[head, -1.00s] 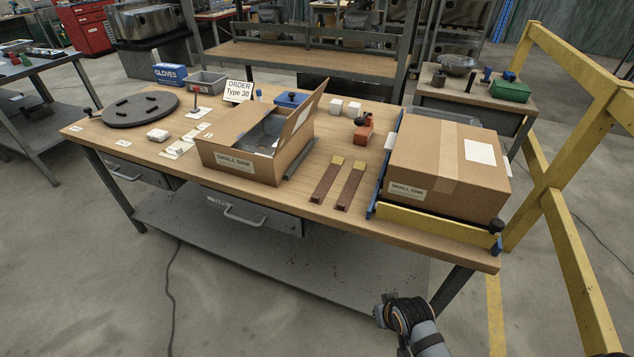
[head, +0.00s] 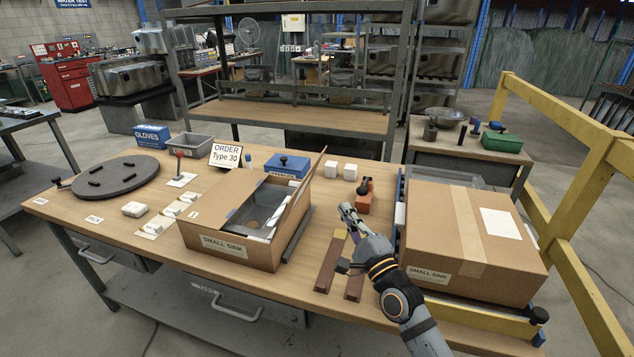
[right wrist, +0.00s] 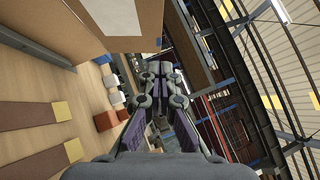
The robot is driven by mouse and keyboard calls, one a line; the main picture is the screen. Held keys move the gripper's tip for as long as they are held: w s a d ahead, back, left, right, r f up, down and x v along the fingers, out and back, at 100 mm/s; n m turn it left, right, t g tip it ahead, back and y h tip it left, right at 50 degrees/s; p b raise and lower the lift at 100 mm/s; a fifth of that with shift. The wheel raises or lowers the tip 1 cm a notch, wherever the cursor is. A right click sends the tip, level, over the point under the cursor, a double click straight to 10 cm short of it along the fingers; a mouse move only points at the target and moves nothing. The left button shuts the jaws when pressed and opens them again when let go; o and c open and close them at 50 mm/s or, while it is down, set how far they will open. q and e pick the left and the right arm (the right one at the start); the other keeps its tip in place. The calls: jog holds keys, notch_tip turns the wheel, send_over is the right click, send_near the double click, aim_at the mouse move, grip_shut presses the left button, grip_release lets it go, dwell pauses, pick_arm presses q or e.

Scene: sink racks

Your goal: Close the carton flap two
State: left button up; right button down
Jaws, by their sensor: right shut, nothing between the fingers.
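The open small sink carton (head: 232,248) stands mid-table with a metal sink (head: 265,208) inside. Its right flap (head: 302,200) stands up, leaning outward to the right. My right gripper (head: 346,210) is shut and empty, above the table to the right of this flap and apart from it. In the right wrist view the shut fingers (right wrist: 161,85) point away, with cardboard of the open carton (right wrist: 125,18) at the upper left. Which of its panels that is, I cannot tell for sure. My left gripper is not in view.
A closed carton (head: 470,240) stands right of my right arm. Wooden strips with yellow ends (head: 330,263) lie under the arm. An orange block (head: 364,203) and white cubes (head: 331,169) sit behind the gripper. A dark bar (head: 296,236) lies beside the open carton.

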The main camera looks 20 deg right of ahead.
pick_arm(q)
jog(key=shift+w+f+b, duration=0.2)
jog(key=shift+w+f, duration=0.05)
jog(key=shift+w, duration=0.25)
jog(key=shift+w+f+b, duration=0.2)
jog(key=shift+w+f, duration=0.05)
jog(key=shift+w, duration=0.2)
pick_arm(e)
jog(key=a+x, duration=0.2)
jog(key=x, duration=0.9)
jog(key=shift+a, duration=0.3)
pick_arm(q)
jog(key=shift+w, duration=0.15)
